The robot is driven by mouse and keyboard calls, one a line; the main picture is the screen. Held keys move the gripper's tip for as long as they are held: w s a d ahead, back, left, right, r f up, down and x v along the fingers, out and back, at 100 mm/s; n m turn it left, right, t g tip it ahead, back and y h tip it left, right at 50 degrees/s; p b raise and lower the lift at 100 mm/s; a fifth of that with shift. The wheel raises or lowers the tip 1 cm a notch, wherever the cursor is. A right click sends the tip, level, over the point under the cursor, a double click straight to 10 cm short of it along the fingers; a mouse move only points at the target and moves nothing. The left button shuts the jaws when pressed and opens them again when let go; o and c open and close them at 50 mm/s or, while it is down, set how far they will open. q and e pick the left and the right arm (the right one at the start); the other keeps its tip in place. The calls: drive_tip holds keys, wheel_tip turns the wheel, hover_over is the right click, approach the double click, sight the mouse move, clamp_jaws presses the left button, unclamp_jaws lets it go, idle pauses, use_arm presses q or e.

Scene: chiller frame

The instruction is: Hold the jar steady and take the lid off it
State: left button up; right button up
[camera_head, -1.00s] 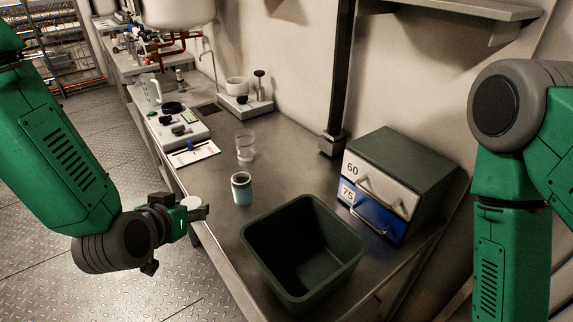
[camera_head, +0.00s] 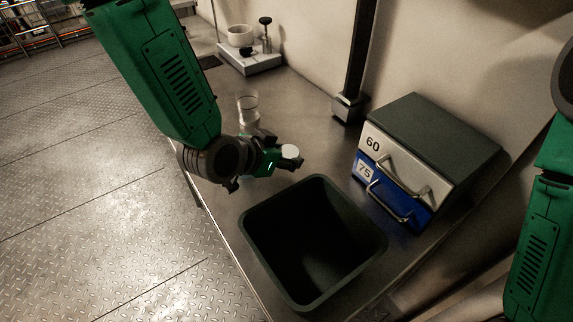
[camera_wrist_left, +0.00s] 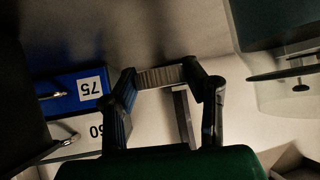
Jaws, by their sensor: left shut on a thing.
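A round lid with a white top (camera_head: 290,151) is between the fingers of my left gripper (camera_head: 289,163), which is shut on it above the bench. In the left wrist view, the lid's grey ribbed edge (camera_wrist_left: 166,75) spans the two fingers. The jar, glass with dark bluish contents, shows close up at the upper right of the left wrist view (camera_wrist_left: 272,38). It is apart from the lid. In the head view, my left wrist and gripper mostly hide the jar. My right gripper is out of view; only part of its arm shows at the right.
A dark open bin (camera_head: 257,257) stands in front of my left gripper. A drawer cabinet (camera_head: 435,140) marked 60 and 75 is to the right. Bare bench lies around the post.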

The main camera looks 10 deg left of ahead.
sight(285, 174)
use_arm(q)
wheel_tip(285, 174, down, 3)
drive_tip(key=shift+f, duration=0.15)
drive_tip(key=shift+a+f, duration=0.1)
drive_tip(key=shift+f, duration=0.2)
